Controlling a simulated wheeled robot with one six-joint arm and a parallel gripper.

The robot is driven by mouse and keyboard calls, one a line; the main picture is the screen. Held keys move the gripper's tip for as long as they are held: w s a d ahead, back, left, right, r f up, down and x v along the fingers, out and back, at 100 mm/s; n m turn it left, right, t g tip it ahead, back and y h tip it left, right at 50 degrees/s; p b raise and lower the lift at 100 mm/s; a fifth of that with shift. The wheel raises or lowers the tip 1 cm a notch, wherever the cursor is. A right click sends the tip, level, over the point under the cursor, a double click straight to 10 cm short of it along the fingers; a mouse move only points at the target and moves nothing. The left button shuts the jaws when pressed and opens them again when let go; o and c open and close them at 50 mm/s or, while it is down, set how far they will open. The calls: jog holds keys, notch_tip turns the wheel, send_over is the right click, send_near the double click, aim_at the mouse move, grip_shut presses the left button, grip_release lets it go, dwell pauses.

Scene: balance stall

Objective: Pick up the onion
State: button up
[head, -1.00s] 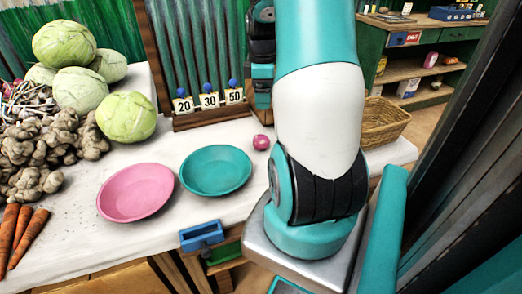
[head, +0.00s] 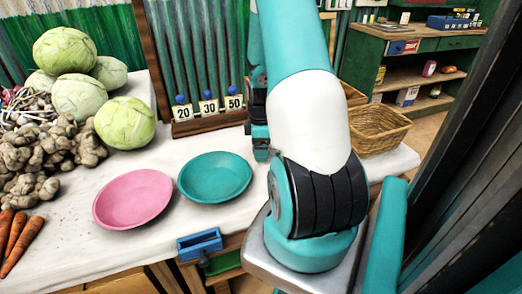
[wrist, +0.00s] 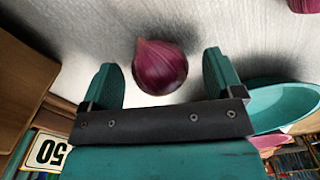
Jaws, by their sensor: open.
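The onion (wrist: 160,66) is round and purple-red with a pointed top. In the wrist view it lies on the white tabletop, between and slightly beyond the fingers of my gripper (wrist: 160,75). The gripper is open, with a finger on each side and visible gaps to the onion. In the head view my gripper (head: 261,152) is low over the table, right of the teal plate, and the onion is hidden behind it.
The teal plate (head: 215,178) and pink plate (head: 132,200) are left of my gripper. A number rack (head: 208,122) stands behind; a wicker basket (head: 378,125) is right. Another purple-red item (wrist: 305,5) is cut off at the wrist view's corner. Cabbages (head: 125,123) are far left.

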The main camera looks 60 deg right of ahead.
jog(key=shift+f, duration=0.4)
jog(key=c, duration=1)
jog(key=shift+r, duration=0.15)
